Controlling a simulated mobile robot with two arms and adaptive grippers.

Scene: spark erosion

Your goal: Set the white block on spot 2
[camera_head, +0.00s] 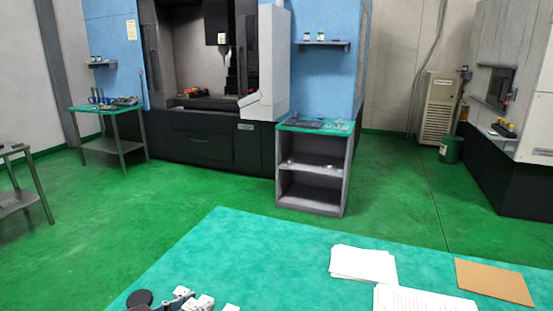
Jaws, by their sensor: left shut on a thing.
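My left gripper (181,297) shows only in part at the bottom edge of the head view, low over the teal table top (260,265). It is shut on a small white block (203,301), which is cut off by the frame edge. Another small pale piece (231,308) shows just right of it, too cropped to name. I cannot make out spot 2 or any numbered mark. My right gripper is not in view.
A dark round disc (139,298) is just left of the gripper. White papers (362,263) and a brown board (494,281) lie on the table's right part. The table's middle is clear. Beyond it are green floor, a shelf cabinet (313,205) and a large machine (205,139).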

